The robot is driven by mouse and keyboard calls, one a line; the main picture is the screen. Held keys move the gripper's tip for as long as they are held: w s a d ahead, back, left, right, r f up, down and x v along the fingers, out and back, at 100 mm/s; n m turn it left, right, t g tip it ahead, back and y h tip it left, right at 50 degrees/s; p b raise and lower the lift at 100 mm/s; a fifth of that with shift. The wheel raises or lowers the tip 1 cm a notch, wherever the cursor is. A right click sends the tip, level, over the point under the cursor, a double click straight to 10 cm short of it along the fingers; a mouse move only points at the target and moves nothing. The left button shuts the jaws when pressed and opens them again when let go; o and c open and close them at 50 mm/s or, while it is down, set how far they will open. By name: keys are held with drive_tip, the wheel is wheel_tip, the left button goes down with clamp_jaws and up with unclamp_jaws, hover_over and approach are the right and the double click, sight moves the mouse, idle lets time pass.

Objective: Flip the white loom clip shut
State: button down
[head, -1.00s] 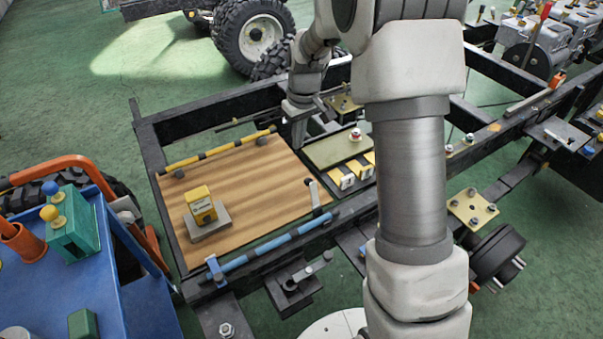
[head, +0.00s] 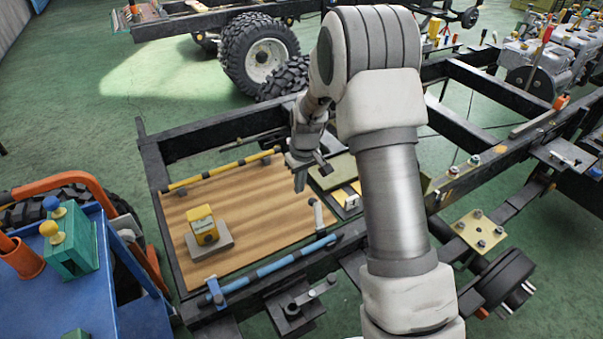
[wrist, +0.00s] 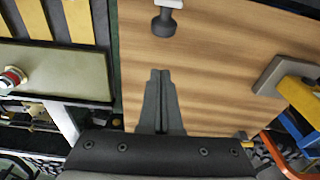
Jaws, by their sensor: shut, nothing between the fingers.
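A small upright piece with a white top and a darker stem (head: 318,216) stands at the right edge of the wooden board (head: 255,208). It looks like the white loom clip, but it is too small to be sure. In the wrist view it shows as a dark grey knob (wrist: 164,24) with a white bar across it, at the top. My gripper (head: 299,187) points down over the right part of the board, a little behind this piece. In the wrist view my gripper (wrist: 160,74) has its fingers together, empty and apart from the piece.
A yellow box (head: 202,224) sits on a grey plate on the board. A blue-and-black bar (head: 275,263) runs along the front and a yellow-and-black bar (head: 220,170) along the back. An olive plate with a red knob (wrist: 13,78) lies beside the board. A blue cart (head: 60,285) stands left.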

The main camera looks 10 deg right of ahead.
sight(316, 213)
drive_tip(key=s, duration=0.1)
drive_tip(key=s+d, duration=0.1)
drive_tip(key=s, duration=0.1)
drive_tip(key=shift+s+d+r, duration=0.2)
drive_tip(key=shift+s+r, duration=0.1)
drive_tip(key=shift+r, duration=0.05)
drive_tip(key=shift+b, duration=0.35)
drive_tip(key=shift+s+r+t, duration=0.1)
drive_tip(key=shift+s+t, duration=0.1)
drive_tip(key=shift+t, duration=0.1)
